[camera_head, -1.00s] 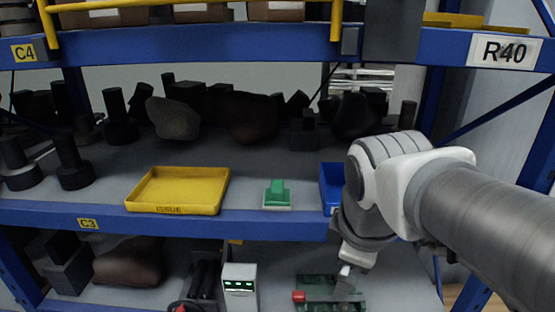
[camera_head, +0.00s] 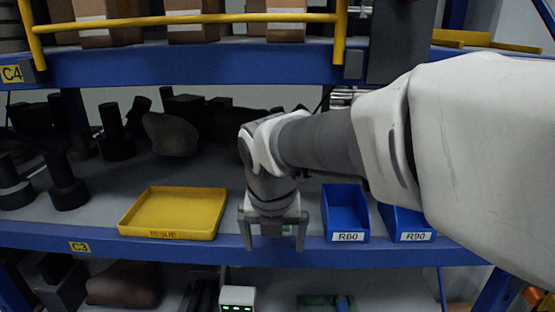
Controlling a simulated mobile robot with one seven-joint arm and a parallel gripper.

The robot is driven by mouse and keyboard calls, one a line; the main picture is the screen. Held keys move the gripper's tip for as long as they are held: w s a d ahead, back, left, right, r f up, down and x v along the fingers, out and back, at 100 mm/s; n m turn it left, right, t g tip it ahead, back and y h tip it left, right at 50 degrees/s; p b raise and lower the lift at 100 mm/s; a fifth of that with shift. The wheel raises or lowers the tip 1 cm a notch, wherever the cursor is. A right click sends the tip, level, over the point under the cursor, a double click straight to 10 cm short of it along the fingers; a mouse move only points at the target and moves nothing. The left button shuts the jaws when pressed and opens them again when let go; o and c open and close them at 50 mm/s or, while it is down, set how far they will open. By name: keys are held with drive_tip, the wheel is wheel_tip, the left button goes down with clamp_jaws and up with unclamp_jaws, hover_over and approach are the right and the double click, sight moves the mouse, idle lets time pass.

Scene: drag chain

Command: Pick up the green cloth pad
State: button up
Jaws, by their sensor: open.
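The green cloth pad (camera_head: 287,230) is on the middle shelf, to the right of the yellow tray. Only a small green patch of it shows, between the fingers of my gripper; the rest is hidden behind my gripper. My gripper (camera_head: 274,243) is open and points down at the shelf's front edge, one finger to each side of the green patch. I cannot tell whether the fingers touch the pad or the shelf.
The yellow tray (camera_head: 172,213) lies left of my gripper, and the blue bins R60 (camera_head: 346,212) and R90 (camera_head: 405,224) stand to its right. Dark parts (camera_head: 115,135) crowd the back left. The upper shelf beam (camera_head: 200,67) runs above my arm.

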drive_tip(key=w, duration=0.8)
drive_tip(key=shift+d, duration=0.2)
drive_tip(key=w, duration=0.2)
drive_tip(key=shift+w, duration=0.35)
drive_tip(key=shift+b+x, duration=0.6)
drive_tip(key=shift+x, duration=0.25)
drive_tip(key=shift+w+f+b, duration=0.3)
drive_tip(key=shift+f+b, duration=0.35)
drive_tip(key=shift+f, duration=0.05)
drive_tip(key=c, duration=1.2)
drive_tip(key=shift+r, duration=0.2)
